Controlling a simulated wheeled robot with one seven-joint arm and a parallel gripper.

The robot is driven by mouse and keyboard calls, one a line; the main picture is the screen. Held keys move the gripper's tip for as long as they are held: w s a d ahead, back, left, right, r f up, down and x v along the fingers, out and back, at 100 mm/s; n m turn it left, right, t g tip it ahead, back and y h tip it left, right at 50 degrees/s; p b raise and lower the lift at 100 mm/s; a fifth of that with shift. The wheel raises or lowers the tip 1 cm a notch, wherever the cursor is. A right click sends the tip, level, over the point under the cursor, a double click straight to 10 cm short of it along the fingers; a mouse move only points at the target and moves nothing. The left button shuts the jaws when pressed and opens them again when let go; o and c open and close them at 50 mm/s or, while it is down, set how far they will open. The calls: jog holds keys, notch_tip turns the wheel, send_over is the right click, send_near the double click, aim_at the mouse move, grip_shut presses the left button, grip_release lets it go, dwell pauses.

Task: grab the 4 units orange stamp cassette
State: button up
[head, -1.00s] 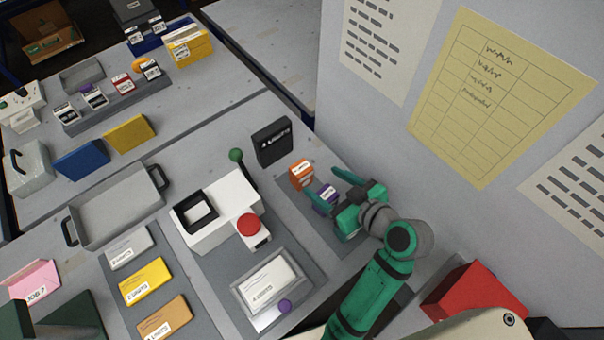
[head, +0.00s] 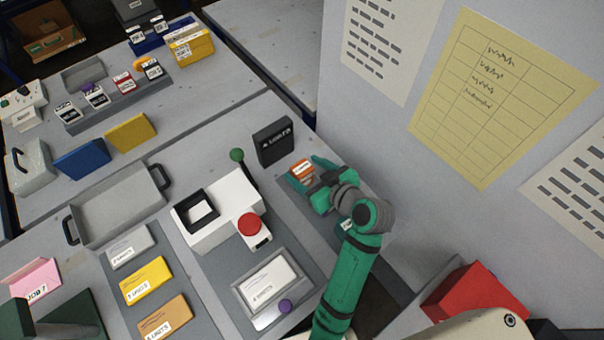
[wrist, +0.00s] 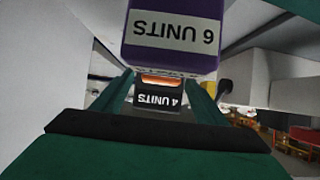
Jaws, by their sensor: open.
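The orange stamp cassette (head: 301,169) stands on a grey mat at the right of the desk, its white label too small to read in the head view. My gripper (head: 311,174) is open, with its fingers reaching to either side of the cassette; I cannot tell whether they touch it. In the wrist view, an orange strip of it (wrist: 160,80) shows between the fingertips (wrist: 160,98), mostly hidden.
A black "4 UNITS" sign (head: 274,141) stands just behind the orange cassette. A white press (head: 219,211) with a red button and green-knobbed lever is to the left. A grey wall panel (head: 375,130) rises at the right. A red box (head: 466,292) lies lower right.

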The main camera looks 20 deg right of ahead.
jog(key=shift+c, duration=0.2)
jog(key=c, duration=1.4)
jog(key=shift+c, duration=0.2)
jog(key=shift+r, duration=0.15)
